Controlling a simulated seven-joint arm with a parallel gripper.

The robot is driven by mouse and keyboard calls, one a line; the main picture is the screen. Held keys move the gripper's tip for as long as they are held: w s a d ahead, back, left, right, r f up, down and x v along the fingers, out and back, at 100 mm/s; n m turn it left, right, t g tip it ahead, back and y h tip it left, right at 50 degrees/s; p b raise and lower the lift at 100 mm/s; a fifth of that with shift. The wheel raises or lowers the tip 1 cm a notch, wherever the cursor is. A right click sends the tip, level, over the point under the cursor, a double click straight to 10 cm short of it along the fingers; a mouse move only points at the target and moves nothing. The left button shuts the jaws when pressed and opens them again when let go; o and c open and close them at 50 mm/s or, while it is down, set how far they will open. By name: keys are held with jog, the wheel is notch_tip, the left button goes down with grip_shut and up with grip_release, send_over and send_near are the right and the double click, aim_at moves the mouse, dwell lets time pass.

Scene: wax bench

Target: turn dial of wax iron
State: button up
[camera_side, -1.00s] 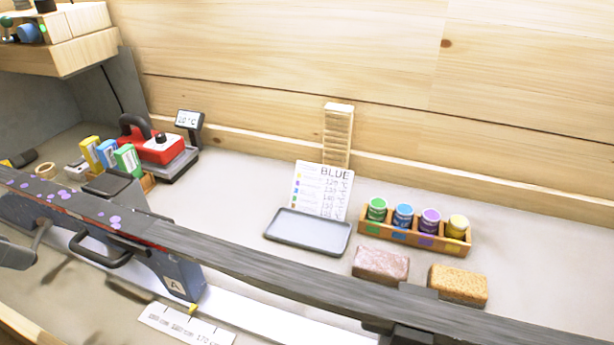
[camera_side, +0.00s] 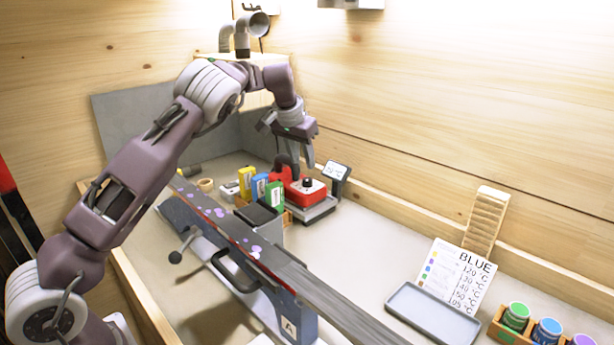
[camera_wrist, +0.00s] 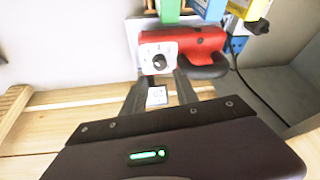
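The wax iron (camera_side: 312,191) is red with a dark handle and rests on a grey base at the back of the bench. Its black dial (camera_side: 308,182) is on top. The wrist view shows the red iron (camera_wrist: 207,42) and the dial (camera_wrist: 160,62) on a white marked plate. My gripper (camera_side: 296,160) is above the iron, fingers pointing down, open and empty. In the wrist view its two fingers (camera_wrist: 158,88) are apart, with the dial just beyond them. The small temperature display (camera_side: 337,171) stands right of the iron; its reading is too small to tell.
Yellow, blue and green wax blocks (camera_side: 258,187) stand just left of the iron. A long ski (camera_side: 290,265) lies across the front. A temperature card headed BLUE (camera_side: 455,277), a grey tray (camera_side: 434,314) and jars (camera_side: 547,331) are at right. Bench between iron and tray is clear.

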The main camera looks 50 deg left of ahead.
aim_at(308, 179)
jog(key=x, duration=0.7)
jog(key=shift+f, duration=0.15)
grip_shut()
